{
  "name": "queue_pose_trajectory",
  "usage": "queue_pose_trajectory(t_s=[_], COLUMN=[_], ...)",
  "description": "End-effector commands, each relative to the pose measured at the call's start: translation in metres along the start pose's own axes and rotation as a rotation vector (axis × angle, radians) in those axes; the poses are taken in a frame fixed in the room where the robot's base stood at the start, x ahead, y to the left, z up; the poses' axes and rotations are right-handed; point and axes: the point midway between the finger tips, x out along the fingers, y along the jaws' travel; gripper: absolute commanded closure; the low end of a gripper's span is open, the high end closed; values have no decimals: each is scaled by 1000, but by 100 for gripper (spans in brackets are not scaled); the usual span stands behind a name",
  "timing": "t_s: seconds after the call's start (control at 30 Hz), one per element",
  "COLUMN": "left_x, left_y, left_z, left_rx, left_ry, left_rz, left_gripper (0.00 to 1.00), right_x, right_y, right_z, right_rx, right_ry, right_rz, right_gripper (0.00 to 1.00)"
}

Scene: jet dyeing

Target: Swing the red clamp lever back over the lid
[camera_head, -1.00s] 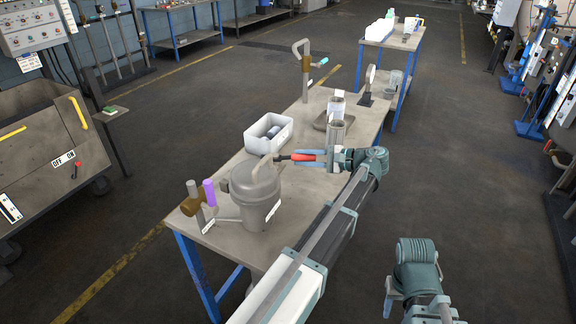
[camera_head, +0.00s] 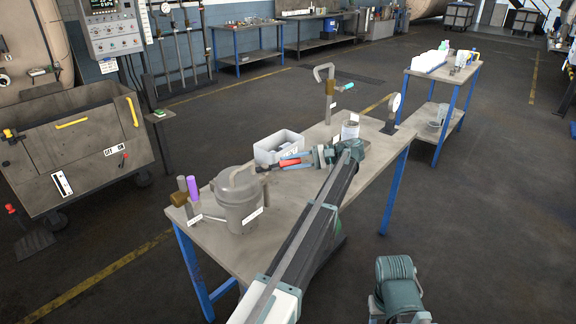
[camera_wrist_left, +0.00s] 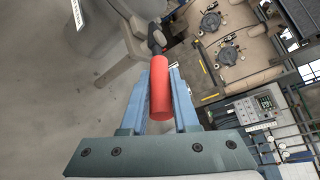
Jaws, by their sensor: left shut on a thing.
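The grey pot (camera_head: 240,210) stands upright on the near end of the bench, its lid (camera_head: 234,180) on top. The red clamp lever (camera_head: 288,163) sticks out to the right from the pot's rim, beside the lid rather than across it. My left gripper (camera_head: 294,161) is shut on the red grip. In the left wrist view the red grip (camera_wrist_left: 160,88) lies between the two blue fingers, with its dark shank running to a grey clamp arm (camera_wrist_left: 124,66). My right gripper (camera_head: 375,306) is low at the right, away from the bench; its fingers are mostly hidden.
A white bin (camera_head: 266,153) stands just behind the lever. A purple-handled valve (camera_head: 193,188) stands left of the pot.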

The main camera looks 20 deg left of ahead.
Motion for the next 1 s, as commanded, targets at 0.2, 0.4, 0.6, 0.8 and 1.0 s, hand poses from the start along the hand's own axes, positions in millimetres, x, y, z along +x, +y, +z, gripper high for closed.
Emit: queue_pose_trajectory(t_s=[0.2,0.4,0.6,0.8,1.0], left_x=[-2,-2,-2,-2,-1], left_y=[0,0,0,-1,-1], left_z=[-2,-2,-2,-2,-2], left_rx=[-1,-1,-1,-2,-2], left_ry=[-9,-9,-8,-8,-8], left_rz=[8,8,8,7,6], left_gripper=[100,100,61,42,42], right_x=[0,0,0,0,0], right_y=[0,0,0,0,0], right_z=[0,0,0,0,0], right_rx=[0,0,0,0,0], right_ry=[0,0,0,0,0], right_rz=[0,0,0,0,0], right_gripper=[50,50,50,50,50])
